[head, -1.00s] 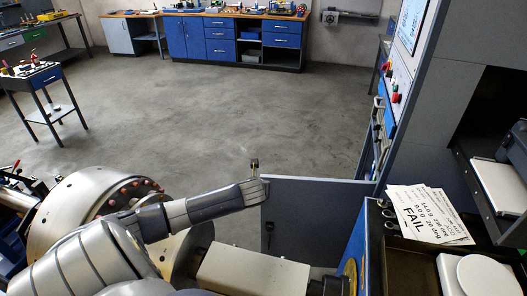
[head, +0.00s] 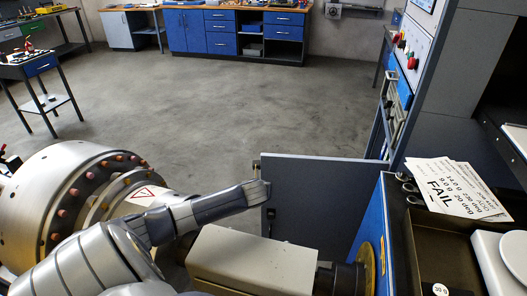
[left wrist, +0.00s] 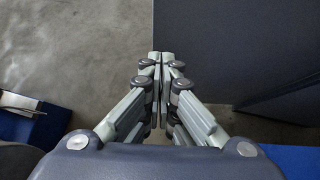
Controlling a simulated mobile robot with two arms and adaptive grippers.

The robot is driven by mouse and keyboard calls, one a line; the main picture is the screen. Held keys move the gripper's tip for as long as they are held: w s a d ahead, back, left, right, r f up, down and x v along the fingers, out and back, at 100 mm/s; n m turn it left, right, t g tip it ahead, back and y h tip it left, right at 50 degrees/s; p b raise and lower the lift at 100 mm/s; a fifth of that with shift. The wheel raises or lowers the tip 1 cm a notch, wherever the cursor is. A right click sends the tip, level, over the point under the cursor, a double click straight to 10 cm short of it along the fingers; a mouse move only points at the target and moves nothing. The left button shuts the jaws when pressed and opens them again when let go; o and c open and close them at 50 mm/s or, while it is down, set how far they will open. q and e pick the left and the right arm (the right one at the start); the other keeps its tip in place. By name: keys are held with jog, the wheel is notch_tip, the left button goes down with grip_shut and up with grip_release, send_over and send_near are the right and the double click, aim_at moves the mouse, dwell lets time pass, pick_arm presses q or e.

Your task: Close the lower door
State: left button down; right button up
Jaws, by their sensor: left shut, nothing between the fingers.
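The lower door (head: 325,185) is a flat dark grey panel standing open from the blue-sided cabinet at the right in the head view. Its inner or outer face is plain, with a small dark latch-like part low near its left edge. In the left wrist view the door (left wrist: 230,45) fills the upper right. My left arm reaches in from the left, and my left gripper (head: 257,166) is at the door's free left edge, partly hidden. In the left wrist view the left gripper (left wrist: 161,58) is shut and empty, its tips beside the door's edge; contact is unclear. My right gripper is out of view.
Papers marked FAIL (head: 455,190) lie on the cabinet top beside a dark tray (head: 440,255). A large metal rotor-like body (head: 60,205) is at the lower left. A beige box-shaped unit (head: 250,262) is in front. The grey floor (head: 220,100) beyond the door is clear.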

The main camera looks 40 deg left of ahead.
pick_arm(q)
jog(key=b, duration=0.1)
send_near(265, 179)
notch_tip(265, 179, down, 3)
jog(key=shift+w+a+b, duration=0.4)
jog(key=shift+w+a, duration=0.75)
jog(key=shift+w, duration=0.1)
